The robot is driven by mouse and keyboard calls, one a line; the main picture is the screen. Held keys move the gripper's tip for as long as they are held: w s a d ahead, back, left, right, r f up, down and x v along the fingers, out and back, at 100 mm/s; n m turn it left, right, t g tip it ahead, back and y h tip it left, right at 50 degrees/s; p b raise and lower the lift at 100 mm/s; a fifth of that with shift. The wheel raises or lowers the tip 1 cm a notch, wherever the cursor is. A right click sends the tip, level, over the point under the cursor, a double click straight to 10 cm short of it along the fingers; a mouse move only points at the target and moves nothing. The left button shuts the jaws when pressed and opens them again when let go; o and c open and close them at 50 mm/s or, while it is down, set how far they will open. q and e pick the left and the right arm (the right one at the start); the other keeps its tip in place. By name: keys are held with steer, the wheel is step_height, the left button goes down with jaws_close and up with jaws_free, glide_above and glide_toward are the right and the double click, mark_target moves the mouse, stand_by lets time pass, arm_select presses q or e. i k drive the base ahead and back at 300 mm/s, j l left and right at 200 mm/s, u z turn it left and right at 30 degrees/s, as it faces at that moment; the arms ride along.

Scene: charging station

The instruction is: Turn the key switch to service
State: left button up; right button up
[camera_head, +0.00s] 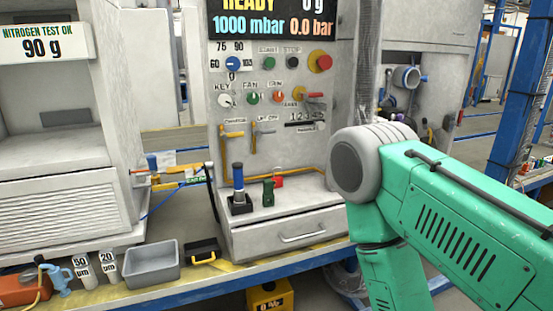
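The key switch (226,100) is a small pale round knob below a "KEY" label on the left part of the grey control panel (335,150). It is too small to tell which position it points to, and I cannot read a service mark. A green arm of mine comes in from the right and covers the area right of the panel. Its gripper is out of view. My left gripper is not in view either. Nothing touches the key switch.
A blue dial (232,64), a red emergency knob (320,62) and yellow levers (232,134) surround the switch. A blue-handled tool (238,184) stands on the ledge below. A grey bin (151,263) sits on the bench. The space before the switch looks clear.

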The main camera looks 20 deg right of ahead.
mark_target(224, 99)
steer(key=i+l+z, duration=0.15)
steer(key=i+l, duration=0.2)
steer(key=l, duration=0.2)
steer(key=i+l+z, duration=0.1)
steer(key=i+l, duration=0.3)
steer(key=l, duration=0.1)
